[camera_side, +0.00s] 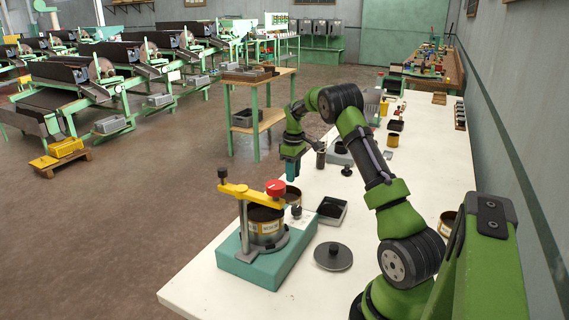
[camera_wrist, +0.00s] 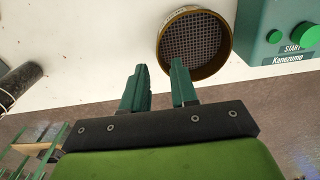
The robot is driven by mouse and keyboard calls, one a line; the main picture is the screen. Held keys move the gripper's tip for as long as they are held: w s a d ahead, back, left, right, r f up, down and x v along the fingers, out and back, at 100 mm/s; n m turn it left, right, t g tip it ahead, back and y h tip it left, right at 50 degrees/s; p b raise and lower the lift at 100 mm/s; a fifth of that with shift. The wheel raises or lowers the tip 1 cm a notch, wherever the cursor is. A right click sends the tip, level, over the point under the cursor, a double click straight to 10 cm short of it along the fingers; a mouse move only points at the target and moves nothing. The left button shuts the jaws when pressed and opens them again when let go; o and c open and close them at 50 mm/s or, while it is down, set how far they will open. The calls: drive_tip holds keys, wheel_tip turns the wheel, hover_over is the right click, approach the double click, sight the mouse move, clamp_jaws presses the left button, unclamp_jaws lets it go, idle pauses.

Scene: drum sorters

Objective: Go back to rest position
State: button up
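My gripper (camera_side: 292,174) hangs at the end of my bent green arm, above the left edge of the white bench (camera_side: 330,290). In the wrist view my gripper (camera_wrist: 160,70) has its two teal fingers spread apart with nothing between them. A round brass-rimmed sieve with a dark mesh (camera_wrist: 195,44) lies just beyond the right finger, apart from it as far as I can tell. A brass ring (camera_side: 292,196) shows below my gripper in the side view, partly hidden. No rest position is marked in either view.
A teal-based sieve shaker (camera_side: 262,262) with a yellow bar stands at the front left of the bench. A dark round lid (camera_side: 333,256) and a black tray (camera_side: 331,210) lie beside it. A teal START box (camera_wrist: 283,30) is at upper right. A wooden-topped stand (camera_side: 258,82) is behind.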

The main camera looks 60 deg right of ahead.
wheel_tip(320, 180, up, 6)
drive_tip(key=s+d+f, duration=0.3)
drive_tip(key=s+d, duration=0.1)
drive_tip(key=s, duration=0.3)
drive_tip(key=s+d+f, duration=0.3)
drive_tip(key=s+d, duration=0.2)
drive_tip(key=s, duration=0.2)
drive_tip(key=s+d+f, duration=0.2)
drive_tip(key=s+d, duration=0.2)
drive_tip(key=s, duration=0.4)
drive_tip(key=shift+d+f, duration=0.25)
drive_tip(key=shift+f, duration=0.15)
drive_tip(key=shift+w+a+r+g+h, duration=0.2)
drive_tip(key=shift+a+r+h, duration=0.1)
drive_tip(key=shift+r, duration=0.2)
drive_tip(key=shift+w+a+r+g+h, duration=0.1)
drive_tip(key=shift+a+r+g+h, duration=0.15)
drive_tip(key=shift+r, duration=0.2)
drive_tip(key=shift+w+a+r+h, duration=0.25)
drive_tip(key=shift+a+r+h, duration=0.2)
drive_tip(key=shift+r, duration=0.15)
